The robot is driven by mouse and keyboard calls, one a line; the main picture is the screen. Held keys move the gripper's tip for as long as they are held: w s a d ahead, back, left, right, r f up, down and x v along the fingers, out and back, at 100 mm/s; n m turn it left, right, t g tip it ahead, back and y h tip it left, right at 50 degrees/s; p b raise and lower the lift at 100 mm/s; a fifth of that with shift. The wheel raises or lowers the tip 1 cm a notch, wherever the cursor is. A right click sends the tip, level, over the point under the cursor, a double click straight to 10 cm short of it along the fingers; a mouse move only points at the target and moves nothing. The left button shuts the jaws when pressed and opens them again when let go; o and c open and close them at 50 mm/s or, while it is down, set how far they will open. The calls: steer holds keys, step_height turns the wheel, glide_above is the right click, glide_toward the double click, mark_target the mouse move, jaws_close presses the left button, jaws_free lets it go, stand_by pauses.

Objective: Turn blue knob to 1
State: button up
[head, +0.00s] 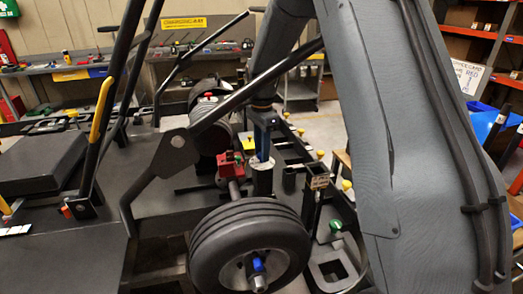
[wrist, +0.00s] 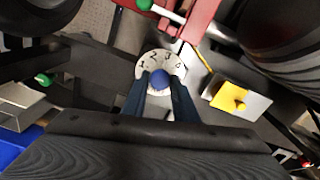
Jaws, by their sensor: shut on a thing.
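The blue knob (wrist: 160,79) sits at the centre of a white dial (wrist: 152,60) with black numerals around its edge. Which numeral the knob points to is too small to tell. My gripper (wrist: 160,88) is shut on the blue knob, with one dark blue finger on each side of it. In the head view my gripper (head: 262,155) points straight down onto the white dial (head: 256,166) on top of a dark post. The fingers hide the knob there.
A red block (head: 229,165) stands just left of the dial. A wheel (head: 240,240) with a blue hub cap is in front. A green knob (head: 336,226) is to the right. Dark kart frame bars (head: 205,125) cross close to my arm. Yellow-capped posts stand behind.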

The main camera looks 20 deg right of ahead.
steer(key=n, duration=0.7)
steer(key=shift+n, duration=0.4)
steer(key=n, duration=0.3)
steer(key=shift+r+n, duration=0.1)
steer(key=shift+n, duration=2)
steer(key=o, duration=1.1)
steer(key=shift+c, duration=0.2)
